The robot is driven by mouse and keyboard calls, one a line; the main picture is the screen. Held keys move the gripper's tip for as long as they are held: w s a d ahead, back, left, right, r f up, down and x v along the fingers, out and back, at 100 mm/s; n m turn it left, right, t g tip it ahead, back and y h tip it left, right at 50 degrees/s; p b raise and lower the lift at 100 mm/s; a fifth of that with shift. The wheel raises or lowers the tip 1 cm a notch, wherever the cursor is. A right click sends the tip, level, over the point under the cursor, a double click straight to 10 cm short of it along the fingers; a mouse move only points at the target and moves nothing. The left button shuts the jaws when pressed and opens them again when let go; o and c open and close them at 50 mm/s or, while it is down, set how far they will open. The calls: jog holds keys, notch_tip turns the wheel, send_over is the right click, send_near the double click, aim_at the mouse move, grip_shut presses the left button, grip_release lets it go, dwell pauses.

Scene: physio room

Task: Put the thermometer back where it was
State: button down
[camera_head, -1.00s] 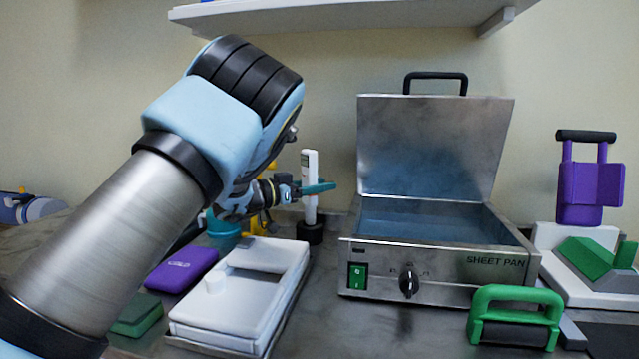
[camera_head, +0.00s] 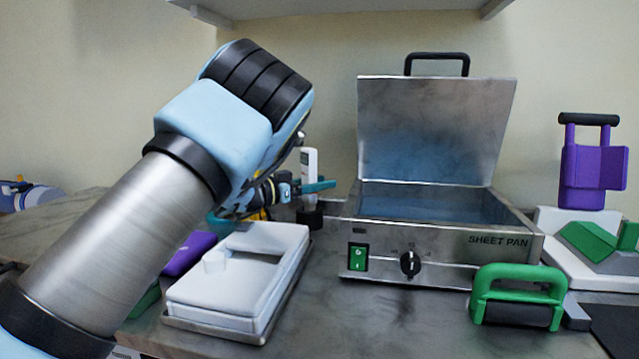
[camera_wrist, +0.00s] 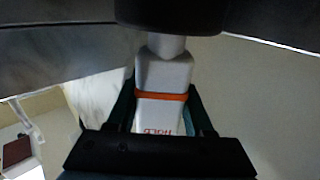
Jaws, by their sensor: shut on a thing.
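The thermometer (camera_head: 309,162) is a white stick, upright in the head view. My gripper (camera_head: 316,187) is shut on it, with teal fingers across its body. In the wrist view the thermometer (camera_wrist: 162,85) shows an orange band and red lettering between the fingers (camera_wrist: 163,110). A round black holder (camera_head: 310,217) stands directly below it on the counter. In the wrist view the thermometer's narrow end meets the dark holder (camera_wrist: 170,14); how deep it sits inside is hidden.
A steel sheet pan (camera_head: 440,262) with its lid raised stands close to the right. A white box-like device on a tray (camera_head: 240,280) is in front, and a purple case (camera_head: 188,252) lies to the left. A shelf (camera_head: 350,10) hangs above.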

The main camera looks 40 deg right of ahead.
jog(key=shift+f, duration=0.4)
jog(key=shift+c, duration=1)
grip_release()
notch_tip(320, 180, up, 10)
